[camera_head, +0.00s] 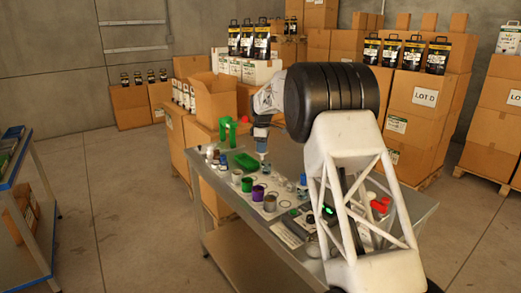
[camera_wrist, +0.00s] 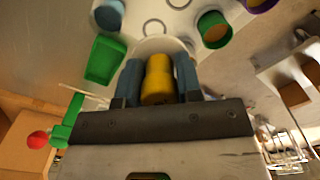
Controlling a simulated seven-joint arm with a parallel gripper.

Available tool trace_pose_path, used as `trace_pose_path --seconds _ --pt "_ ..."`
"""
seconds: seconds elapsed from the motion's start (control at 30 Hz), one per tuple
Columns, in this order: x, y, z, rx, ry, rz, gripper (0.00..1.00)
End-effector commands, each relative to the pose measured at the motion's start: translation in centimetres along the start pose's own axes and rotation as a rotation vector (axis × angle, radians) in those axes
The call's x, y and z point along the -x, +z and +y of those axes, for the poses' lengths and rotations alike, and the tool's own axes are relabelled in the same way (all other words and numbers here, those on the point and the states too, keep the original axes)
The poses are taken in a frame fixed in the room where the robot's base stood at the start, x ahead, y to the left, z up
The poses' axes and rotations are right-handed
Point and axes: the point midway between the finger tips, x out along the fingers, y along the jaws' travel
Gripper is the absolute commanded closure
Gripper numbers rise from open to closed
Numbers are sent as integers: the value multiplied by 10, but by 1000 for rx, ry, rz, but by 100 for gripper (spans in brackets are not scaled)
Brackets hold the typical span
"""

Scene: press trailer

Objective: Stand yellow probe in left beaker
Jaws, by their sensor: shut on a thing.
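My gripper (camera_wrist: 159,78) is shut on the yellow probe (camera_wrist: 157,82), a thick yellow cylinder between its two blue-grey fingers in the wrist view. The probe's far end is hidden. In the head view my gripper (camera_head: 262,147) hangs above the table's left part, near the green tray. I cannot pick out the left beaker with certainty. A green cup (camera_wrist: 213,29) with brown contents lies up and right of the probe in the wrist view, apart from it. A purple-rimmed cup (camera_wrist: 260,4) is farther right. These cups (camera_head: 248,184) also stand in a row in the head view.
The green tray (camera_head: 244,161) lies beside my gripper; it also shows in the wrist view (camera_wrist: 105,59). Tall green posts (camera_head: 224,130) stand at the table's back left. Small bottles and red-topped items (camera_head: 379,204) crowd the table. Cardboard boxes (camera_head: 413,102) are stacked behind.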

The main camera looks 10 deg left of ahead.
Motion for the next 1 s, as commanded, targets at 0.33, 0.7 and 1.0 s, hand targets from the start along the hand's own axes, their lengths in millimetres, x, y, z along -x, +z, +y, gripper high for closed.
trace_pose_path --seconds 0.33,0.7,1.0 --pt "-10 1 40 0 -1 0 92" --pt "-20 6 75 -1 0 0 92" --pt "-23 7 85 0 0 0 92"
